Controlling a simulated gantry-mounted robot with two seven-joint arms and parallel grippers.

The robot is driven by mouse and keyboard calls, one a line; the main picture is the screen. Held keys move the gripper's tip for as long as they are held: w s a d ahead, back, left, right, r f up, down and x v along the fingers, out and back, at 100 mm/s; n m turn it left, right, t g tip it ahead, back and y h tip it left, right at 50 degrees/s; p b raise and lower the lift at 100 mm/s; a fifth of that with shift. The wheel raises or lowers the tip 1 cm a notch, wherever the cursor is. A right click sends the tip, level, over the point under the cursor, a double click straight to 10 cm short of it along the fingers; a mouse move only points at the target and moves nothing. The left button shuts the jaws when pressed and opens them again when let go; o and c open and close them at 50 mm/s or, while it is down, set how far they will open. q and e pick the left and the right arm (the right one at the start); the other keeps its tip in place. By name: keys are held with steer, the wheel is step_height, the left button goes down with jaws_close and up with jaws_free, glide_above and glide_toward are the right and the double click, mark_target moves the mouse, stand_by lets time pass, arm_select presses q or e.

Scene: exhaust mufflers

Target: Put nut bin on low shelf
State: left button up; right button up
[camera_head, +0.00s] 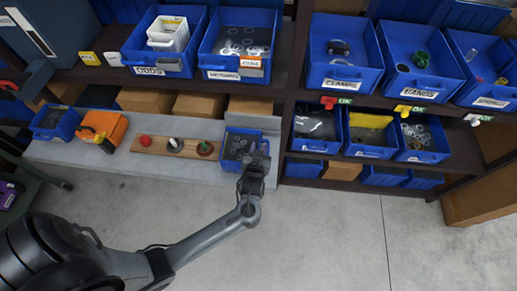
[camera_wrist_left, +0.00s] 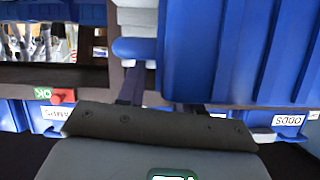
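A small blue bin (camera_head: 233,142) with dark contents and some ring-like parts sits at the right end of the low grey shelf (camera_head: 120,165). I cannot read a label on it, so I cannot confirm it is the nut bin. My left gripper (camera_head: 257,157) is at its right front corner, overlapping its edge. In the left wrist view the two dark fingers (camera_wrist_left: 158,92) stand apart, with a blue rounded edge (camera_wrist_left: 135,48) beyond one fingertip and a large blue bin wall (camera_wrist_left: 240,50) to the right. My right gripper is out of view.
On the low shelf are a wooden board (camera_head: 160,147) with several small items, an orange case (camera_head: 103,128) and another blue bin (camera_head: 55,122). Labelled blue bins (camera_head: 340,55) fill the upper shelves. The concrete floor (camera_head: 320,230) in front is clear.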

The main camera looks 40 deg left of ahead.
arm_select(q)
steer(key=shift+s+d+r, duration=0.25)
steer(key=shift+s+r, duration=0.05)
steer(key=shift+r, duration=0.05)
steer(key=s+d+r+m+g+h+p, duration=0.15)
steer(key=s+d+r+h, duration=0.3)
steer(key=s+d, duration=0.45)
steer(key=s+r+m+g+h, duration=0.2)
steer(key=s+m+g, duration=0.3)
steer(key=s, duration=0.9)
steer(key=shift+s+a+m+g+h, duration=0.35)
steer(key=shift+s+a+g+h, duration=0.1)
steer(key=shift+g, duration=0.1)
steer(key=shift+w, duration=0.15)
